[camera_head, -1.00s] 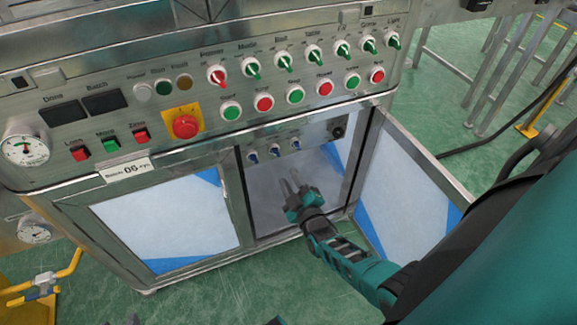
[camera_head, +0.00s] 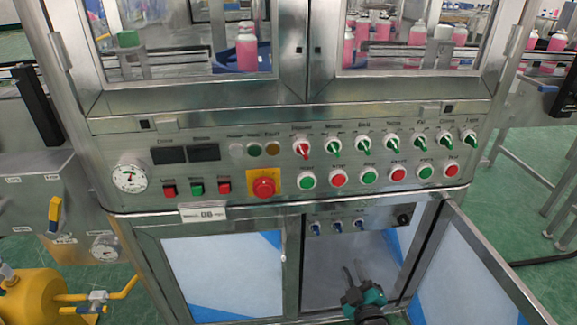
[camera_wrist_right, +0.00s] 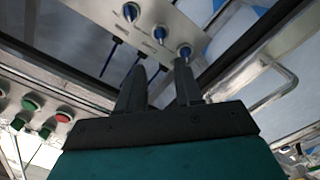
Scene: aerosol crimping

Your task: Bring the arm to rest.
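My right gripper (camera_head: 355,274) is in front of the open lower right compartment of the machine, below its small inner panel. Its two fingers stand apart with nothing between them. In the right wrist view the gripper (camera_wrist_right: 160,80) points up toward the inner panel (camera_wrist_right: 170,30) with its blue-tipped knobs; I cannot tell from this view whether a finger touches the panel. My left gripper is not in view.
The compartment door (camera_head: 465,270) stands open to the right of my right gripper. The control panel (camera_head: 120,150) with switches, buttons and a red emergency stop (camera_head: 263,187) is above. Behind glass are pink bottles (camera_head: 247,50). A yellow tank (camera_head: 28,297) stands at the left.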

